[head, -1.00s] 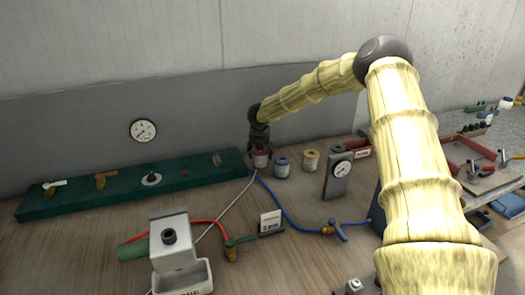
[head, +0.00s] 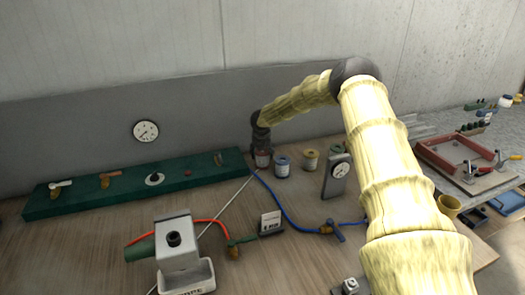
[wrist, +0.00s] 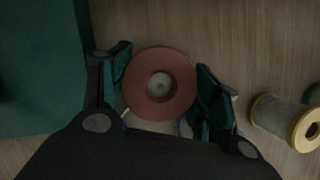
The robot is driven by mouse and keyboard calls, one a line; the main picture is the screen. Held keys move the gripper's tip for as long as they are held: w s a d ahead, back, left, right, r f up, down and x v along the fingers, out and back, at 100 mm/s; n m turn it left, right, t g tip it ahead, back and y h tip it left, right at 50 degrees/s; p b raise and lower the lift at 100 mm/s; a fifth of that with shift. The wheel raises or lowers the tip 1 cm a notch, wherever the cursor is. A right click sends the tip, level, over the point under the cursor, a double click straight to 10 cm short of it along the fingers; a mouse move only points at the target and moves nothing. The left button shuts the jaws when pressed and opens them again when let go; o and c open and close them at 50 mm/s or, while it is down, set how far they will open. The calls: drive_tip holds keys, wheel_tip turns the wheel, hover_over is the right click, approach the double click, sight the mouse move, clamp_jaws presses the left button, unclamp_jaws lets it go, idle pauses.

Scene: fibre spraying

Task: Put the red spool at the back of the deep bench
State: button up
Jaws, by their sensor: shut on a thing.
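The red spool (head: 263,160) stands at the back of the wooden bench (head: 110,228), just right of the green panel's end. In the wrist view the red spool (wrist: 160,85) is seen from above, its round red flange and centre hole between the fingers. My gripper (wrist: 161,88) is shut on it, one finger on each side. In the head view my gripper (head: 261,146) points down from above and hides the spool's top. I cannot tell whether the spool's base touches the bench.
The green panel (head: 120,188) with valves lies to the left. A grey gauge stand (head: 337,178), a blue hose (head: 290,213) and a small sign (head: 271,222) are in front. The grey back wall (head: 200,115) is close behind.

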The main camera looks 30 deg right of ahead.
drive_tip(key=shift+f, duration=0.15)
drive_tip(key=o, duration=1.2)
drive_tip(key=shift+o, duration=0.2)
drive_tip(key=shift+r, duration=0.2)
drive_tip(key=b+v, duration=0.4)
drive_tip(key=v, duration=0.8)
